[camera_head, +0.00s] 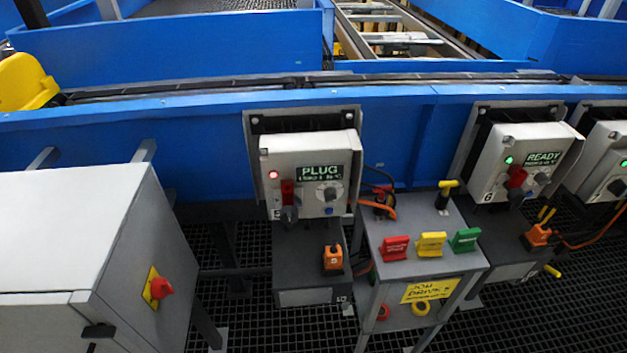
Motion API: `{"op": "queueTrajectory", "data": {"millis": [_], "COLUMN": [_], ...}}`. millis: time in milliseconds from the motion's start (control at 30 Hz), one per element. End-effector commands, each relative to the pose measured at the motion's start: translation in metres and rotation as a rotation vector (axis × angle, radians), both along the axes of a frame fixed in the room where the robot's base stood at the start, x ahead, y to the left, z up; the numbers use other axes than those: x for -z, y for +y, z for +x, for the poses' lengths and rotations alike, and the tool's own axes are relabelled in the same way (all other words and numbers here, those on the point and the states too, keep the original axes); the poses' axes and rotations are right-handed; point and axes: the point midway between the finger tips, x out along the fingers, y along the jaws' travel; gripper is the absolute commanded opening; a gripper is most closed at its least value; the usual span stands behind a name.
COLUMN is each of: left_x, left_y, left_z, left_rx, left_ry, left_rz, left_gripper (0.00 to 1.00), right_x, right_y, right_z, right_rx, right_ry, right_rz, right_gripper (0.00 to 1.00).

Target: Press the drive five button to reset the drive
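The drive box (310,172) on the blue conveyor side shows the word PLUG on its green display, with smaller unclear text below. A red lamp (273,175) is lit on its left. A red switch (288,193) with a dark knob (289,216) sits below the lamp, and a grey round dial (329,194) sits on its right. A small blue button (328,211) shows near its lower right edge. The number on this box is mostly hidden or too small to read. Neither of my grippers is in view.
Drive box 6 (520,158) reads READY with a green lamp. A grey cabinet (75,235) stands left.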

Motion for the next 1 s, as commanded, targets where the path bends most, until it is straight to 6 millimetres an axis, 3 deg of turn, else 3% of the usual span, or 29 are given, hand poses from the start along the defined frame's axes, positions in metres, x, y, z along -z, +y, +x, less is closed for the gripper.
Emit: {"op": "queueTrajectory", "data": {"millis": [33, 300, 1000], "left_x": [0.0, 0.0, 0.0], "left_y": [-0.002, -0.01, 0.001], "left_z": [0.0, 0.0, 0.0], "left_rx": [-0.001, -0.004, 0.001], "left_ry": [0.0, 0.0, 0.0], "left_rz": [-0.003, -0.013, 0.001], "left_gripper": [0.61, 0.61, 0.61], "right_x": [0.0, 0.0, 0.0], "right_y": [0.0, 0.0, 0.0], "right_z": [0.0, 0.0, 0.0], "right_rx": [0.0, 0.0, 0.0], "right_ry": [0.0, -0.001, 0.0], "right_rz": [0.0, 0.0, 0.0], "right_gripper": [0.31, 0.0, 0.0]}}
